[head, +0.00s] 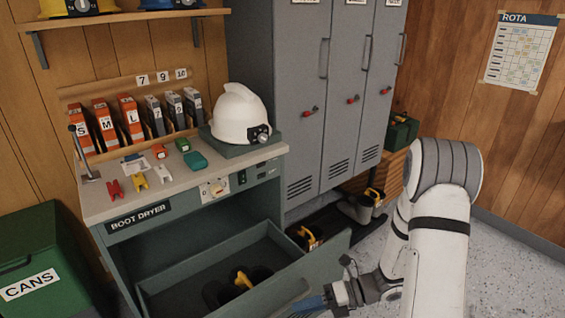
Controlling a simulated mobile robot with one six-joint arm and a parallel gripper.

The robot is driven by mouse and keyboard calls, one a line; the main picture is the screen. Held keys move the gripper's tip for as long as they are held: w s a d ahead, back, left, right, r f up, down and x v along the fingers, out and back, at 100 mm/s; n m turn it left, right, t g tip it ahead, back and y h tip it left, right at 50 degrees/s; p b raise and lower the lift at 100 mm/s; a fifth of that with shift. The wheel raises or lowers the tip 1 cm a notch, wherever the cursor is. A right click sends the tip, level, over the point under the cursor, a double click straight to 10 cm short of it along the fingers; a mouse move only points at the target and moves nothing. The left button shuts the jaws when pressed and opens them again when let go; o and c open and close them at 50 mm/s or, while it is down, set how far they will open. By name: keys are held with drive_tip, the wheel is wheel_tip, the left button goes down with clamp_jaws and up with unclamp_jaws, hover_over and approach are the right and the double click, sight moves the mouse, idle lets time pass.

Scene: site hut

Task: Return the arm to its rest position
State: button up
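My white arm (440,215) reaches in from the right and bends down toward the bottom of the head view. My gripper (312,303) is low, at the front of the open drawer (185,280) under the boot dryer bench. Its blue-tipped fingers overlap the drawer's front panel (325,268) in the picture. I cannot tell whether they touch it or whether they are open or shut. Dark boots with a yellow part (240,285) lie in the drawer.
The bench top (115,203) holds a white helmet (240,115), small coloured clips and a lever (82,150). A green CANS bin (45,245) is at left. Speckled floor is free at right.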

drive_tip(key=s+d+r+n+t+h+p, duration=0.1)
drive_tip(key=s+d+r+n+h+p, duration=0.2)
drive_tip(key=r+n, duration=0.6)
drive_tip(key=s+d+r+n+t+h+p, duration=0.1)
drive_tip(key=s+d+r+n+h+p, duration=0.2)
drive_tip(key=r+n+h, duration=0.4)
drive_tip(key=s+d+r+n+t+h+p, duration=0.2)
drive_tip(key=s+d+r+n+h+p, duration=0.1)
drive_tip(key=r+n, duration=1)
drive_tip(key=shift+s+n+h, duration=0.3)
drive_tip(key=shift+n+h, duration=0.6)
drive_tip(key=shift+n, duration=0.3)
